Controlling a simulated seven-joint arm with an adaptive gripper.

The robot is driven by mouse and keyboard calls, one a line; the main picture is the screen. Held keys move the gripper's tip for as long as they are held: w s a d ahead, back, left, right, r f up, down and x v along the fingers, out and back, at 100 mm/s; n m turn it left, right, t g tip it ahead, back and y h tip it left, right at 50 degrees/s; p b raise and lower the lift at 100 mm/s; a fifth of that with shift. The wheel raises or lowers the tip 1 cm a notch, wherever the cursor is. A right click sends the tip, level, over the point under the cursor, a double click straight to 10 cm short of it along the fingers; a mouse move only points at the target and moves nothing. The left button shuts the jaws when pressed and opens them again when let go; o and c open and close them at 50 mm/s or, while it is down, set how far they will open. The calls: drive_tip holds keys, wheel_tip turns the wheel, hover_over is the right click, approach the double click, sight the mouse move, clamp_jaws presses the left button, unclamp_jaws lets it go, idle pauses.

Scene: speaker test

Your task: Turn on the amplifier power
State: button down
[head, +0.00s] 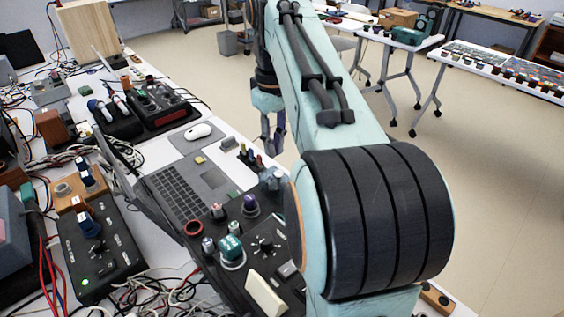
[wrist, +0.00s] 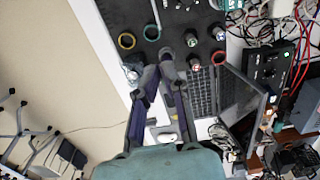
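No device carries a label I can read as an amplifier. A black box with knobs and a small green light (head: 95,250) sits at the lower left of the head view; it also shows at the right in the wrist view (wrist: 268,65). Another black control box with red trim (head: 155,108) stands farther back. A dark panel with several knobs (head: 262,243) lies near my arm. My gripper (head: 272,140) hangs at the table's right edge, apart from both boxes. In the wrist view its fingertips (wrist: 160,70) come together with nothing visible between them.
An open laptop (head: 180,190) and a white mouse (head: 198,131) lie on the crowded table. Loose cables (head: 160,293) run between devices. A wooden box (head: 87,30) stands at the back left. Open floor (head: 490,180) lies to the right; my arm hides part of the table.

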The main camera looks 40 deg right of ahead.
drive_tip(key=s+d+f+m+y, duration=0.1)
drive_tip(key=d+f+m, duration=0.4)
drive_tip(key=d+m, duration=0.3)
drive_tip(key=s+d+f+m+y, duration=0.1)
drive_tip(key=d+f+m, duration=0.45)
drive_tip(key=d, duration=0.35)
drive_tip(key=s+d+f+m+y, duration=0.2)
drive_tip(key=s+d+f+m, duration=0.2)
drive_tip(key=s+d+f, duration=0.4)
drive_tip(key=s+f, duration=0.5)
drive_tip(key=shift+s+d, duration=0.2)
drive_tip(key=shift+s, duration=0.1)
drive_tip(key=shift+f+m, duration=0.1)
drive_tip(key=shift+m, duration=0.15)
